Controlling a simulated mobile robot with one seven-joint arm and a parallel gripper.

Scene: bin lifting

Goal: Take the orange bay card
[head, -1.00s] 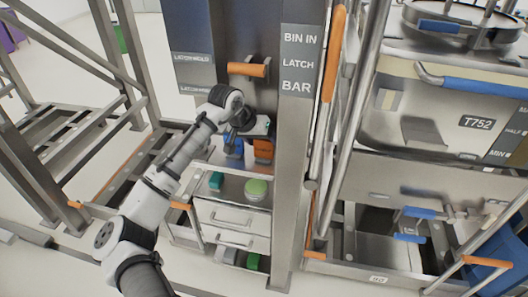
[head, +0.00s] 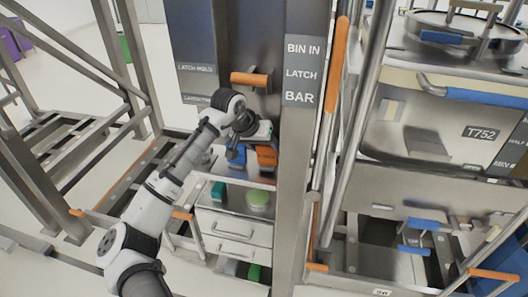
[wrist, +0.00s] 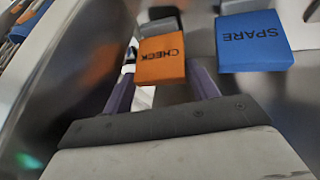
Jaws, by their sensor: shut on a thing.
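The orange card (wrist: 161,60), marked CHECK and upside down in the wrist view, sits between the two dark purple fingers of my gripper (wrist: 162,85). My gripper is shut on it. In the head view the orange card (head: 267,156) shows just under my gripper (head: 261,138), above the drawer cabinet. I cannot tell whether it still touches its holder. A blue card (wrist: 253,42), marked SPARE, stands apart to the right in the wrist view. In the head view this blue card (head: 237,155) is left of the orange one.
A drawer cabinet (head: 234,227) with a teal block (head: 218,191) and a round green object (head: 258,198) on top stands below. An upright post (head: 296,180) rises close on the right. An orange latch handle (head: 250,78) sticks out above my gripper.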

